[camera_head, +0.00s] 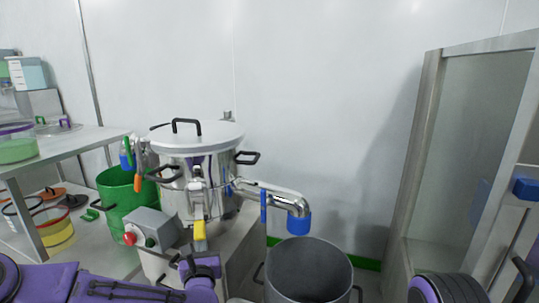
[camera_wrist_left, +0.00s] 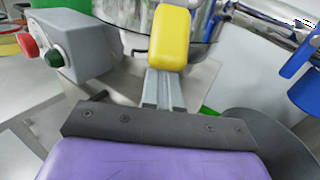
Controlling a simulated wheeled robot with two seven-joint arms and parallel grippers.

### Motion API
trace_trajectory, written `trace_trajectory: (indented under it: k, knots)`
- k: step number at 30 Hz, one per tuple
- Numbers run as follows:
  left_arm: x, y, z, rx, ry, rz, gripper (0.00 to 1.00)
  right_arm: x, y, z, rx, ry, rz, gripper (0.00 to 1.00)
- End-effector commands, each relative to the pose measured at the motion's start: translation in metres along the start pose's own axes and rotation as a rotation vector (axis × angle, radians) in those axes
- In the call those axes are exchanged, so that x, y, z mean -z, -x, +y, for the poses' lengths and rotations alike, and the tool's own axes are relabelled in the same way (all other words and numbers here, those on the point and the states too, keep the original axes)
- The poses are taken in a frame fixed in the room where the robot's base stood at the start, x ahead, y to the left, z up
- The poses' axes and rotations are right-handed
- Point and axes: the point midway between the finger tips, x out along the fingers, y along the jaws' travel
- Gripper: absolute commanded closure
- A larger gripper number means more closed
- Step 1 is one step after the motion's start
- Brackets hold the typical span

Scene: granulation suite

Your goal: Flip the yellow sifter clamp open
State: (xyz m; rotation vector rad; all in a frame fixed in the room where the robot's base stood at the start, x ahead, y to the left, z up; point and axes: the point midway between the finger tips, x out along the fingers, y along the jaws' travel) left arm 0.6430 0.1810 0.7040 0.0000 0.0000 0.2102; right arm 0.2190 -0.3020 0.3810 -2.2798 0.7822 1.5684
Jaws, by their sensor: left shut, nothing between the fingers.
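The yellow sifter clamp (camera_head: 200,231) hangs downward on the front of the steel sifter (camera_head: 203,171), below a grey bracket. In the left wrist view the yellow clamp handle (camera_wrist_left: 170,38) is large, at top centre. My left gripper (camera_head: 193,260) is just below the clamp in the head view. Its grey fingers (camera_wrist_left: 164,76) are shut and empty, with the tips at the lower end of the yellow handle. I cannot tell whether they touch it. My right gripper is not in view; only part of my right arm shows at the lower right.
A grey control box (camera_head: 151,227) with red and green buttons is left of the clamp. A steel outlet pipe (camera_head: 278,196) with blue parts runs right, above a grey bin (camera_head: 308,272). A green bucket (camera_head: 122,200) stands at left. A glass-panelled cabinet (camera_head: 462,150) is at right.

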Motion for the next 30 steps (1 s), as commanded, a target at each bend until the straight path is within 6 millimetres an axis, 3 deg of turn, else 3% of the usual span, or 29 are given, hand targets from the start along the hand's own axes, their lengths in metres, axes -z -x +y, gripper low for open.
trace_trajectory:
  k: [16, 30]
  knots:
    - [-0.001, 0.000, 0.000, 0.000, 0.000, 0.000, 1.00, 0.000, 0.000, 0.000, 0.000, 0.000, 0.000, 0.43]
    - [-0.019, -0.002, 0.000, -0.001, 0.001, -0.002, 1.00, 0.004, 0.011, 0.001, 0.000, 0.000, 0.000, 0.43]
